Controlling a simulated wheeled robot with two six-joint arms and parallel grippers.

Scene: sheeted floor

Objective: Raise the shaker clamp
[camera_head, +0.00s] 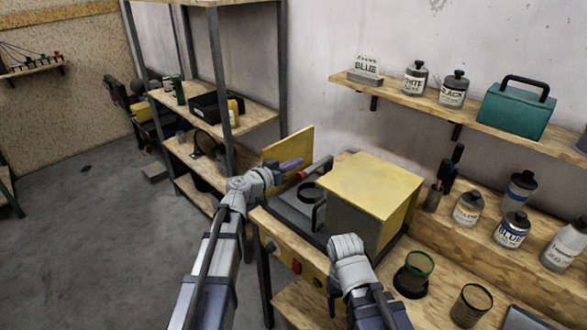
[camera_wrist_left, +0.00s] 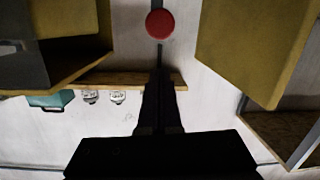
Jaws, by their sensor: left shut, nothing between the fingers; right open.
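The shaker is a yellow-topped box (camera_head: 372,190) on the wooden bench, with its yellow door (camera_head: 287,148) standing open on the left. A dark clamp bar (camera_head: 320,166) with a red knob (camera_head: 301,175) sticks out between door and box. A dark ring-shaped holder (camera_head: 307,220) sits below it. My left gripper (camera_head: 291,164) is shut and empty, close to the knob.
Round cans (camera_head: 412,272) stand on the bench at the right. Paint bottles (camera_head: 468,208) stand on the low shelf behind, and a teal case (camera_head: 516,108) on the upper shelf. A metal-framed rack (camera_head: 215,60) stands left of the door.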

